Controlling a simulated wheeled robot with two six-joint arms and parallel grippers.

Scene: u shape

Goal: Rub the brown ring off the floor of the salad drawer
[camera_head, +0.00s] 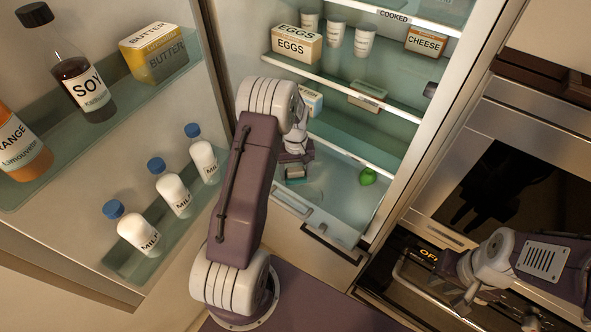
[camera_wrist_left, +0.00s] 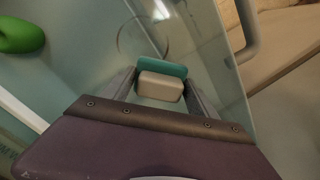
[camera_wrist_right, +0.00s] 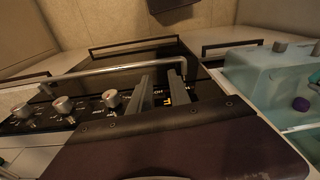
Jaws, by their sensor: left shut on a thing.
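My left gripper (camera_wrist_left: 155,85) is shut on a sponge (camera_wrist_left: 160,86) with a beige body and a teal face. In the head view the left gripper (camera_head: 297,158) reaches down into the clear salad drawer (camera_head: 325,213), and the sponge (camera_head: 297,173) shows low in it. In the left wrist view a thin brown ring (camera_wrist_left: 122,32) shows on the drawer floor, just beyond the teal edge of the sponge. Part of the ring may be hidden by the sponge. I cannot make out the ring in the head view. My right gripper (camera_wrist_right: 162,80) is open and empty in front of the oven.
A green pepper (camera_head: 368,176) lies in the drawer, right of the sponge. Shelves above hold eggs (camera_head: 291,46) and cheese (camera_head: 427,40). The open fridge door at left carries milk bottles (camera_head: 138,228) and a soy bottle (camera_head: 84,85). The oven handle (camera_wrist_right: 100,71) is near my right gripper.

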